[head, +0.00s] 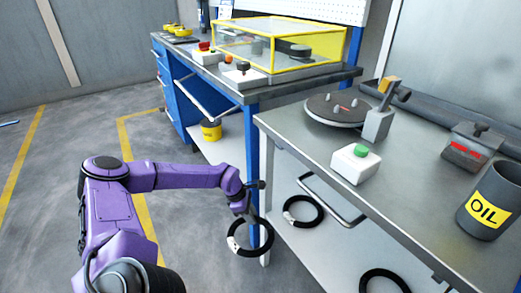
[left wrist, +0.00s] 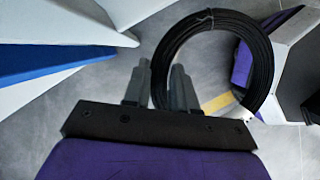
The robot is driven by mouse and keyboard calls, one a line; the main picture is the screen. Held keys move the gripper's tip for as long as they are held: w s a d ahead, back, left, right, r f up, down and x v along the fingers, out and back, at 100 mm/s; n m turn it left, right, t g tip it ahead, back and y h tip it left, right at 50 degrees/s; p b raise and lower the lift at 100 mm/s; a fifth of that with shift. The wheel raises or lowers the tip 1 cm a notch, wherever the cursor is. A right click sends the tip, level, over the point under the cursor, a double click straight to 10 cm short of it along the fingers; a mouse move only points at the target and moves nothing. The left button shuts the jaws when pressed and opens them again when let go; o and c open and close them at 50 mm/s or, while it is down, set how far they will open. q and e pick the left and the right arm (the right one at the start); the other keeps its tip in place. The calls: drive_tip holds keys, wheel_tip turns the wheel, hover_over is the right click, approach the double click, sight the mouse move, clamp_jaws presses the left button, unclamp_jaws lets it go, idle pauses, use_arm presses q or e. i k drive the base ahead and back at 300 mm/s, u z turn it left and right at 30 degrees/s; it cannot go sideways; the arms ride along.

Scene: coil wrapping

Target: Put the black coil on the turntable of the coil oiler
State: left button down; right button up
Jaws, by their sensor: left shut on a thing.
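My left gripper (head: 246,203) is shut on the rim of a black coil (head: 269,238), which hangs from it with its ring facing the camera, in front of the table's left corner. In the left wrist view, the coil (left wrist: 266,60) extends up and right from the two fingers (left wrist: 160,82), its near-left rim between them. The round dark turntable (head: 335,112) lies on the grey table, with small upright pegs on it. The oiler's post with its arm (head: 379,122) stands at the turntable's right edge. My right gripper is not in view.
The table (head: 420,185) also holds a white box with a green button (head: 355,163), a box with a red display (head: 468,147) and an OIL can (head: 490,203). Two more black coils lie on the lower shelf (head: 335,245). A handle bar (head: 330,200) sticks out at the front. A yellow-framed case (head: 280,42) stands behind.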

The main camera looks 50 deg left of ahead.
sight(340, 106)
drive_tip(key=k, duration=1)
drive_tip(key=u, duration=0.65)
drive_tip(key=i, duration=0.7)
drive_tip(key=z, duration=0.15)
